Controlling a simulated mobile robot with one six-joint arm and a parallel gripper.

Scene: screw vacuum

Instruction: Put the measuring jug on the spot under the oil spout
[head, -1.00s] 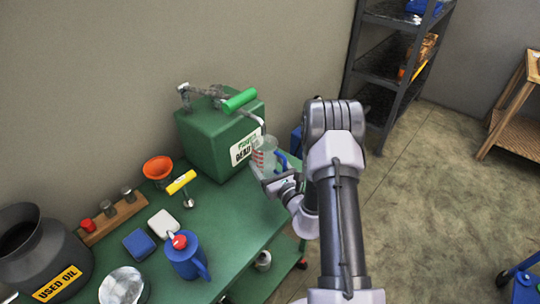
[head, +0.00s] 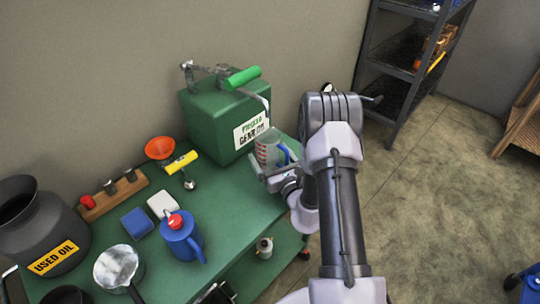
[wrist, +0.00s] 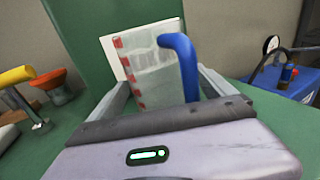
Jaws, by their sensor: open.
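The clear measuring jug (head: 267,151), with red marks and a blue handle, stands upright at the bench's right end, in front of the green oil tank (head: 214,118). The oil spout (head: 265,103) bends down from the tank's top, just above the jug in the head view. My gripper (head: 274,172) is open at the jug. In the wrist view the jug (wrist: 150,75) is between the spread fingers, its handle toward the right finger. The spot under the jug is hidden.
The green bench (head: 223,205) holds an orange funnel (head: 159,148), a yellow-handled tool (head: 181,163), a blue can (head: 181,238) and a used oil drum (head: 42,235) on the left. A dark shelf rack (head: 393,75) stands behind right. The floor at right is mostly clear.

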